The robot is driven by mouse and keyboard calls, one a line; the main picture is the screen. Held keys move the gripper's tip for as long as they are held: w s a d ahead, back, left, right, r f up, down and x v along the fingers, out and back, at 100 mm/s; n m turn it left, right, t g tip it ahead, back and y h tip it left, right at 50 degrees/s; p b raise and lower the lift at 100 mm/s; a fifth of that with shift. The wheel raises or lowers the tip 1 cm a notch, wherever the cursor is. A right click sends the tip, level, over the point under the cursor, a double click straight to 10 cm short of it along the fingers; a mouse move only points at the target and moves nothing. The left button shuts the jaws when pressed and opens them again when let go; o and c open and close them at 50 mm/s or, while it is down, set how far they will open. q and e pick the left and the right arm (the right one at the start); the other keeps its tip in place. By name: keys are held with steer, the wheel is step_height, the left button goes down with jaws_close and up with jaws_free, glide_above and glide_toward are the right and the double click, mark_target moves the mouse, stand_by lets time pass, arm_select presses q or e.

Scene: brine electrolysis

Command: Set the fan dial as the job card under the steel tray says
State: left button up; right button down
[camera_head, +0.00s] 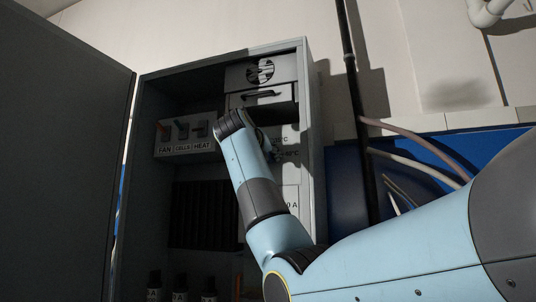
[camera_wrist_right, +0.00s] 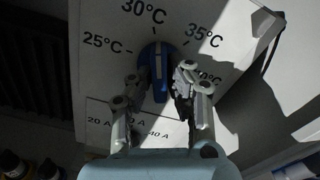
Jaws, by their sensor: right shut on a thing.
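In the right wrist view, a blue dial (camera_wrist_right: 154,58) with a pale stripe sits on a white panel (camera_wrist_right: 100,70) marked 25°C, 30°C, 35°C and a partly covered fourth mark. The stripe stands nearly upright, its upper end near the 30°C tick. My right gripper (camera_wrist_right: 159,82) is shut on the dial, one finger on each side. My left gripper, the steel tray and the job card are not in view.
The grey cabinet (camera_head: 312,120) stands open, its door (camera_head: 65,150) swung left. A second scale in amperes (camera_wrist_right: 120,122) lies below the dial.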

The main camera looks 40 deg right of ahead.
steer(key=shift+r+n, duration=0.15)
steer(key=shift+n, duration=0.35)
steer(key=c, duration=1.3)
jaws_free()
steer(key=v, duration=1.2)
